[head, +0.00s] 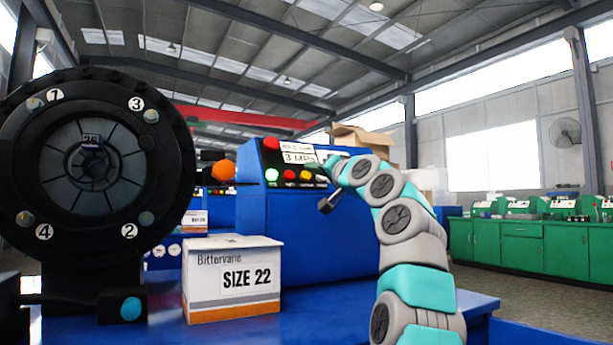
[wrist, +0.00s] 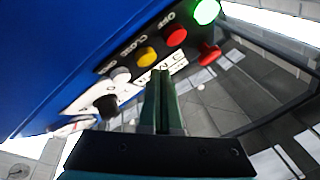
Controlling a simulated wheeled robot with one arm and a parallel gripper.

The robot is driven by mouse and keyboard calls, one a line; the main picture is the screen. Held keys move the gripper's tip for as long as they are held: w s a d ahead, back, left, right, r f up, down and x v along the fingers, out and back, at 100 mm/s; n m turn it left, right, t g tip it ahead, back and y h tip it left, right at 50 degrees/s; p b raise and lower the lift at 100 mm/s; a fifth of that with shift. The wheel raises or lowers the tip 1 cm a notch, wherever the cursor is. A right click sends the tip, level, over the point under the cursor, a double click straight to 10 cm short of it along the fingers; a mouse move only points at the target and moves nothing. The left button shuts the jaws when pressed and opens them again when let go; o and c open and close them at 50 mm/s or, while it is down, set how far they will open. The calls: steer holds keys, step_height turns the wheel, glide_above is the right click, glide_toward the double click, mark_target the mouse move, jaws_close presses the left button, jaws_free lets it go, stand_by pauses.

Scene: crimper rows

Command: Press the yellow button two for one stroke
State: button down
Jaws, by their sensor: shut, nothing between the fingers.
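The yellow button (head: 305,175) is on the control panel of the blue machine, right of a red button. In the wrist view the yellow button (wrist: 147,56) sits between a red button and a whitish one, beside a label that seems to read CLOSE. I see only one yellow button. My gripper (head: 319,167) is at the right part of the panel in the head view. In the wrist view my gripper (wrist: 161,76) is shut and empty, its dark green fingertips just below and right of the yellow button. I cannot tell whether they touch the panel.
The panel also has a green light (wrist: 206,12), a red button (wrist: 176,34), a whitish button (wrist: 121,74), a black knob (wrist: 105,105) and a red mushroom button (wrist: 209,52). A SIZE 22 box (head: 232,285) and a round black crimper head (head: 92,165) stand left.

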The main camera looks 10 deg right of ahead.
steer(key=shift+s, duration=0.1)
steer(key=s+r, duration=0.1)
steer(key=s, duration=0.1)
steer(key=s+d+r, duration=0.1)
steer(key=s+r, duration=0.1)
steer(key=shift+d, duration=0.15)
steer(key=shift+w+f, duration=0.1)
stand_by(0.8)
